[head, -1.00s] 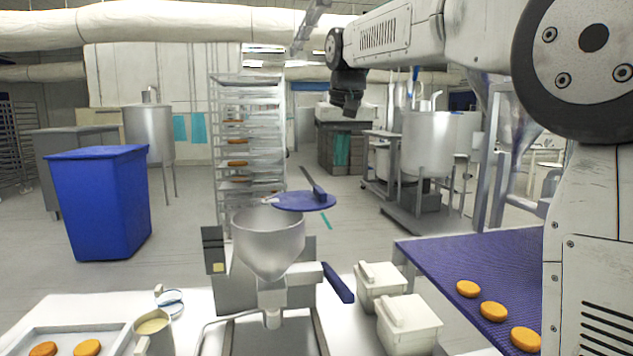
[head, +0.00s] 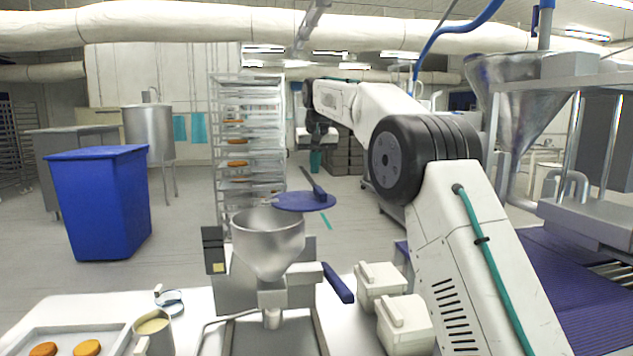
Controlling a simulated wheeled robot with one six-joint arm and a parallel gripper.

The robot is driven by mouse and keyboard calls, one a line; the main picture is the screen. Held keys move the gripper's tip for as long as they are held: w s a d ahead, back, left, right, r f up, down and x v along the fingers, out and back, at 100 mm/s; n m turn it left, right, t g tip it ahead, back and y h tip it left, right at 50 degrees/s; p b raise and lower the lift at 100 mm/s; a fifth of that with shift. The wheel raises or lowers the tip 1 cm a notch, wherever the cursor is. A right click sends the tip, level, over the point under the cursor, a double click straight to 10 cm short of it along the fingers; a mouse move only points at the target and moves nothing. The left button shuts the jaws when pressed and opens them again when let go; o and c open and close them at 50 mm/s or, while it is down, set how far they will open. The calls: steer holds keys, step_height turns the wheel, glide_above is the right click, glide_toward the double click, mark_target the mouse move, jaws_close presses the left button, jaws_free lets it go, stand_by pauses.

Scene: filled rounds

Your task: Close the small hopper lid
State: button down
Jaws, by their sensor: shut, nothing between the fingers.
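The small steel hopper (head: 268,245) stands on its machine at the front middle of the head view, with its round mouth open at the top. Its lid (head: 303,202) is a flat blue disc with an upright dark handle, swung out to the right of the mouth and overlapping only its right rim in the picture. My gripper (head: 318,140) is beyond and above the lid, at the end of my outstretched arm, and touches nothing that I can see. It is dark and small in the picture; its fingers are shut and empty.
Two white lidded tubs (head: 381,287) stand right of the hopper. A jug (head: 153,328) and a tray of round patties (head: 60,345) are at the left. A blue bin (head: 100,203) and a rack (head: 247,150) stand behind. A purple conveyor (head: 560,290) lies right.

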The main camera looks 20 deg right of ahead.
mark_target(303, 196)
steer(key=f, duration=0.2)
steer(key=s+f, duration=0.1)
steer(key=f, duration=0.1)
steer(key=shift+s+a, duration=0.1)
steer(key=shift+s, duration=0.05)
steer(key=shift+s+f, duration=0.1)
steer(key=shift+s, duration=0.5)
